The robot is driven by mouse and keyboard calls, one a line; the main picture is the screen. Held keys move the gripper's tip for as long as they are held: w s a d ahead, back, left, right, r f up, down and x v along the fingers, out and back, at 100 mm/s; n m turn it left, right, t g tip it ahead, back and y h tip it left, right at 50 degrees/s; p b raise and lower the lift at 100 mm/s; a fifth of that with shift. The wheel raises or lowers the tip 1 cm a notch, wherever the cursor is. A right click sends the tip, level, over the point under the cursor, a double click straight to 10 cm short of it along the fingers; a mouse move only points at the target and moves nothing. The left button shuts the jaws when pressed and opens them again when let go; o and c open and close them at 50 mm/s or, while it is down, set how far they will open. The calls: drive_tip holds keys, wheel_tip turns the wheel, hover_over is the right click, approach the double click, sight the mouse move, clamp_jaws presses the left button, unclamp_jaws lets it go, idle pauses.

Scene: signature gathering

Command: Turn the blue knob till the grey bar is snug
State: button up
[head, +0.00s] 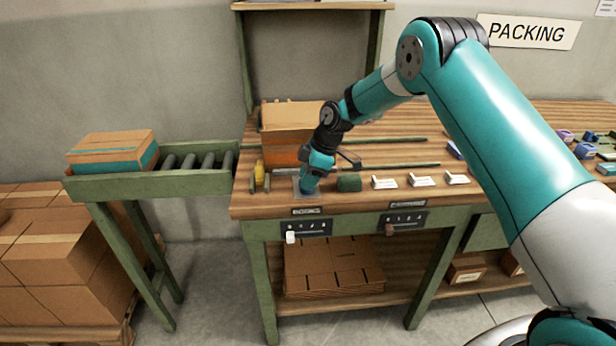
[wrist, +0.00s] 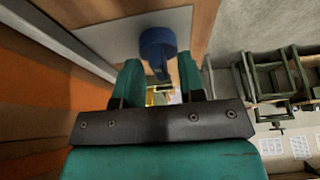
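The blue knob (wrist: 157,48) is in the upper middle of the wrist view, on a pale grey plate (wrist: 105,38). Its narrow lower part reaches between the two teal fingers of my gripper (wrist: 160,75), with a gap showing on each side. My gripper is open. In the head view my gripper (head: 311,177) points down at the left front of the workbench (head: 262,208), and a bit of the blue knob (head: 307,187) shows at its tips. I cannot tell which piece is the grey bar or whether it is snug.
A large cardboard box (head: 290,116) stands behind my gripper. A yellow item (head: 259,173) is to its left. A dark green block (head: 349,183) and several white cards (head: 422,180) are to its right. A roller conveyor (head: 195,180) with a carton (head: 112,150) adjoins the bench at left.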

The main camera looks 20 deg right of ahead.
clamp_jaws()
drive_tip(key=shift+m, duration=0.4)
drive_tip(key=m+t+b, duration=0.1)
drive_tip(key=m, duration=0.1)
drive_tip(key=shift+a+m+b, duration=0.1)
drive_tip(key=shift+m+b, duration=0.2)
drive_tip(key=shift+b, duration=0.1)
drive_tip(key=m+t+h+b, duration=0.1)
drive_tip(key=m, duration=0.2)
drive_tip(key=shift+s+m, duration=0.1)
drive_tip(key=shift+m, duration=0.3)
drive_tip(key=m+t+h+b, duration=0.1)
drive_tip(key=m+h, duration=0.1)
drive_tip(key=m, duration=0.3)
drive_tip(key=shift+a, duration=0.1)
drive_tip(key=m+h, duration=0.1)
drive_tip(key=m, duration=0.2)
drive_tip(key=m+h, duration=0.1)
drive_tip(key=m, duration=0.1)
drive_tip(key=shift+r+m+t, duration=0.1)
drive_tip(key=shift+m+t, duration=0.2)
drive_tip(key=shift+m, duration=0.1)
